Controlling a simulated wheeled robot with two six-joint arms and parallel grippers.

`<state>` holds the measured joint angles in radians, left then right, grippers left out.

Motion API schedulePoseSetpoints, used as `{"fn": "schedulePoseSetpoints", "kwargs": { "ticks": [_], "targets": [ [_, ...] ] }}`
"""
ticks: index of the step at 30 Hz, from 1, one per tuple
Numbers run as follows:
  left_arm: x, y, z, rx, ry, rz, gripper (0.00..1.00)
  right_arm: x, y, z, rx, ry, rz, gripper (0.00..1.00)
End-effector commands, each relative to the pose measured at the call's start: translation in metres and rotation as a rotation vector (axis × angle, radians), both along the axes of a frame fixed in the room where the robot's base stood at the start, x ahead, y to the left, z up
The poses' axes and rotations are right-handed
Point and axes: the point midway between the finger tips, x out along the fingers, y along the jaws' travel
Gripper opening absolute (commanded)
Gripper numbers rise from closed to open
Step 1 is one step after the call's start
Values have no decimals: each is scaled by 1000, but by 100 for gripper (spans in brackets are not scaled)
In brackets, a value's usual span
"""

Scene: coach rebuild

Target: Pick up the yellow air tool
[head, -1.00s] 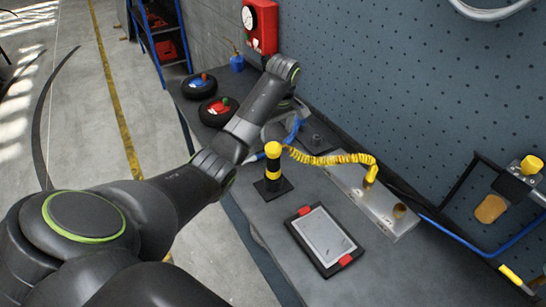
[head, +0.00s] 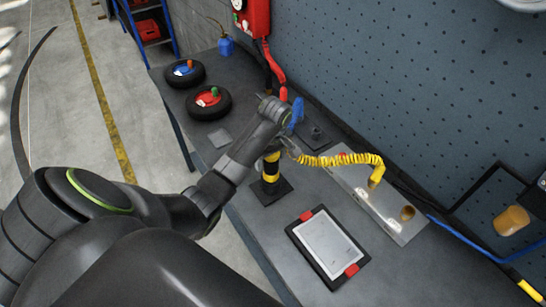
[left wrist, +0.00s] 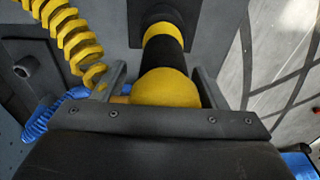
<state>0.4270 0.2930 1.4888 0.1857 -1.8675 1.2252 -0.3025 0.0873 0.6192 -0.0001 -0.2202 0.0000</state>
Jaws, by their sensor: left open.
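The yellow air tool (head: 271,168) is a black-and-yellow banded cylinder standing upright on a black square base (head: 270,191) on the workbench. Its top is hidden by my arm in the head view. In the left wrist view the air tool (left wrist: 167,84) lies between the two fingers of my left gripper (left wrist: 161,78), its rounded yellow end close to the palm. The gripper is open, with a finger on each side; I cannot tell whether either touches. A yellow coiled hose (head: 340,159) runs right from near the tool's top. My right gripper is not in view.
A tablet with red corners (head: 328,246) lies in front on the bench (head: 262,237). A metal plate (head: 387,210) is to the right. Two black wheels (head: 208,104) lie at the back left. A blue pegboard wall (head: 400,80) bounds the bench.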

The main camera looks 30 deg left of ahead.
Motion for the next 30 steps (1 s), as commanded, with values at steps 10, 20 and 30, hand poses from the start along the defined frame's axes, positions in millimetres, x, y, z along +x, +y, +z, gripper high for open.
{"fn": "schedulePoseSetpoints", "kwargs": {
  "ticks": [10,20,30],
  "targets": [
    [-2,-1,-3,-1,0,1,56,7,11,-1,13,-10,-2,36],
    [-2,0,-3,0,0,1,12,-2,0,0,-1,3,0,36],
    [3,0,4,2,-5,-1,10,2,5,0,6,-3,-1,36]
  ]
}}
